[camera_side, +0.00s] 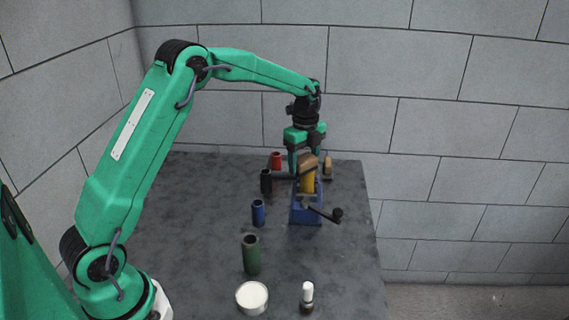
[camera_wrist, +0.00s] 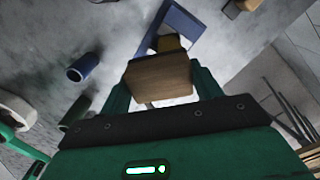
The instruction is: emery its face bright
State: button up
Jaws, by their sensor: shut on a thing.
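A yellow cylindrical part (camera_side: 307,183) stands upright at the blue vise (camera_side: 299,213), which has a dark handle at its front right. My gripper (camera_side: 307,163) points down over it and is shut on a brown block (camera_side: 308,164). The block sits at the top of the yellow part, but I cannot tell whether they touch. In the wrist view the block (camera_wrist: 160,78) is between my fingers (camera_wrist: 166,88) and hides most of the yellow part (camera_wrist: 167,42). The yellow part's top face is hidden.
Red (camera_side: 277,160), black (camera_side: 266,180), blue (camera_side: 258,212) and green (camera_side: 251,254) cylinders stand left of the vise. A white-topped round tin (camera_side: 252,297) and a white-capped bottle (camera_side: 307,297) stand in front. Another brown object (camera_side: 328,166) is at the back right.

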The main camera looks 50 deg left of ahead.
jog(key=shift+s, duration=0.55)
jog(key=shift+r, duration=0.1)
jog(key=shift+r, duration=2.9)
jog(key=shift+d, duration=0.1)
